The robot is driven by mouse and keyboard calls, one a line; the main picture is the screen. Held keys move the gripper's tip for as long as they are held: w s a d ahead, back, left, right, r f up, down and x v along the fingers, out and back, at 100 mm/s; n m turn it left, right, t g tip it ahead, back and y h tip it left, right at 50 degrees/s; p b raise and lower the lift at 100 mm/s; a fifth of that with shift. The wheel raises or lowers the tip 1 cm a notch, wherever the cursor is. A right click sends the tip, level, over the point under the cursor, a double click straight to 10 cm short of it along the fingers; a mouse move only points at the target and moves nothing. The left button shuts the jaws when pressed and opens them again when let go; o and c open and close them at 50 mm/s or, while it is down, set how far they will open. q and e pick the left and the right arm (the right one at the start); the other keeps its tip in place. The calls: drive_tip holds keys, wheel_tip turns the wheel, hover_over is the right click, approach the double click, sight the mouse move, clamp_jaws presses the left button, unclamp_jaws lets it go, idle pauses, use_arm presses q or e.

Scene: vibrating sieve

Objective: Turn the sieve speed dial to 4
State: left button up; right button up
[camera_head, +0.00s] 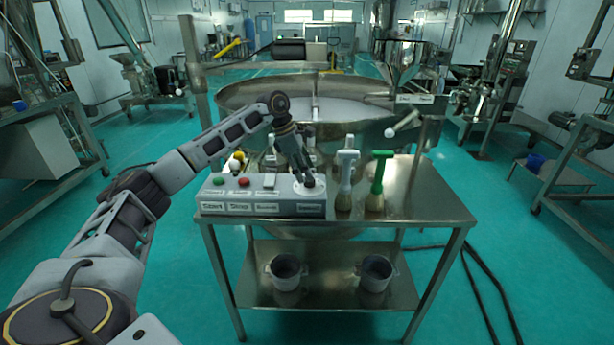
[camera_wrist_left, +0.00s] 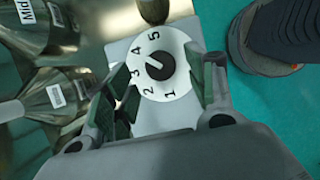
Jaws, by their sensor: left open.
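The speed dial (camera_head: 310,184) is at the right end of the grey control box (camera_head: 262,207). In the left wrist view, the dial plate (camera_wrist_left: 176,88) is white with numbers 1 to 5 around a dark knob (camera_wrist_left: 160,66). A pale mark on the knob points left, around 3 to 4; I cannot tell exactly which. My left gripper (camera_head: 303,172) is over the dial, pointing down. In the left wrist view, its open fingers (camera_wrist_left: 166,70) stand on either side of the knob, apart from it. My right gripper is not in view.
The box's green button (camera_head: 218,181), red button (camera_head: 244,182) and white switch (camera_head: 269,181) are left of the dial. Two brushes, white-handled (camera_head: 347,165) and green-handled (camera_head: 380,170), stand close on its right. The steel table (camera_head: 430,200) is clear at right. The large sieve (camera_head: 250,95) is behind.

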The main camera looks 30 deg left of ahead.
use_arm(q)
drive_tip(key=v, duration=0.9)
drive_tip(key=shift+s+f, duration=0.1)
drive_tip(key=shift+f, duration=0.05)
idle(0.4)
